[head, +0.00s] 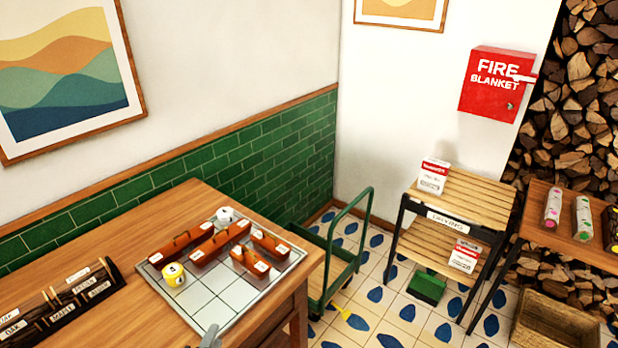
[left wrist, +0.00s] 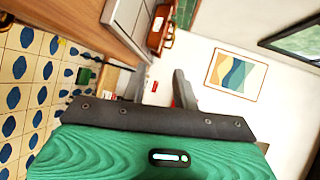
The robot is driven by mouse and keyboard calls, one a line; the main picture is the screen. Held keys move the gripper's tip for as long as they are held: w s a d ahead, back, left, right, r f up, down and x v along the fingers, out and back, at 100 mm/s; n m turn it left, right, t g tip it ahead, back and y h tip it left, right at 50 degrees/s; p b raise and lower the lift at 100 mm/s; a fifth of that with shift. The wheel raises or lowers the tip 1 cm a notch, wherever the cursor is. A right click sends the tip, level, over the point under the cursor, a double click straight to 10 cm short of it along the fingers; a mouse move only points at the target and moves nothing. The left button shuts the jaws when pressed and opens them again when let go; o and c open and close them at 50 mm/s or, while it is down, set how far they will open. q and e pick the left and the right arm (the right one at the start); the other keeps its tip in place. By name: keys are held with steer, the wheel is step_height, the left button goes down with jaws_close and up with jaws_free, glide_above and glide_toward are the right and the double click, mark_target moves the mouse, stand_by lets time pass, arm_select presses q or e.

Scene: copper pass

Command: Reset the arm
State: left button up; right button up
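My left gripper (head: 210,338) shows only as a grey tip at the bottom edge of the head view, by the near edge of the table. In the left wrist view my left gripper (left wrist: 159,88) has its two grey fingers apart, with no object seen held between them. The green wrist housing fills the bottom of that view. My right gripper is in neither view.
A wooden table (head: 95,236) bears a gridded tray (head: 213,309) with several red-brown blocks, a yellow piece (head: 174,274) and a white piece (head: 226,214). A labelled dark rack (head: 60,305) stands left. A green cart (head: 348,262) and slatted shelf (head: 470,195) stand beyond.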

arm_select(q)
steer(key=s+a+f+n+g, duration=0.1)
steer(key=s+f+n+g, duration=0.1)
steer(key=s+n+g, duration=0.3)
steer(key=s+a+f+n+g+y, duration=0.1)
steer(key=s+f+n+g, duration=0.15)
steer(key=s+n, duration=0.35)
steer(key=s+a+f+n+g, duration=0.1)
steer(key=s+f+n+g, duration=0.1)
steer(key=s+n+g, duration=0.3)
step_height(320, 180, down, 32)
steer(key=s, duration=0.2)
steer(key=s+a+f+g, duration=0.1)
steer(key=s+a+f, duration=0.2)
steer(key=s+f, duration=1.5)
steer(key=shift+s+a+f+g, duration=0.25)
steer(key=shift+f+g, duration=0.1)
steer(key=shift+f, duration=0.15)
